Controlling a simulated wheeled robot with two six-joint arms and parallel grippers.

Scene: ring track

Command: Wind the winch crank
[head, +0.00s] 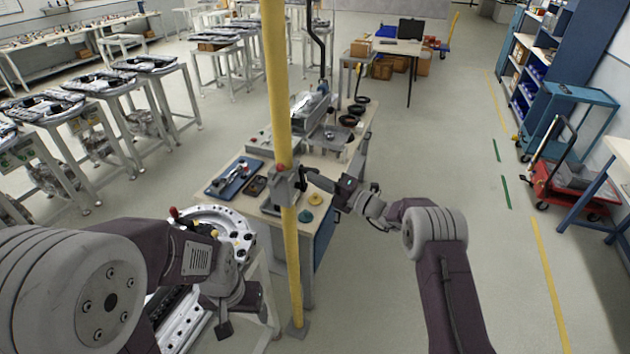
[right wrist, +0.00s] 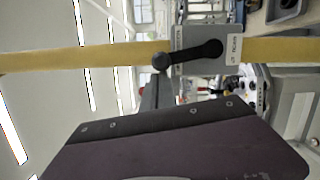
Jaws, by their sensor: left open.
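The winch (head: 284,187) is a grey box on the yellow post, and it also shows in the right wrist view (right wrist: 222,42). Its black crank (right wrist: 190,55) has a round knob (right wrist: 160,62) at its left end in that view. My right gripper (head: 312,178) reaches in from the right at the winch. In the right wrist view its grey finger (right wrist: 154,96) ends at the knob, seen edge-on. Whether the jaws are closed around the knob is hidden. My left gripper (head: 243,312) is open and empty, low and left of the post.
The yellow post (head: 276,90) stands upright in front of a workbench (head: 330,180) with tools and parts. A stand with a metal casting (head: 222,226) is at the left, close to my left arm. A red cart (head: 575,190) stands at the right. The floor between is clear.

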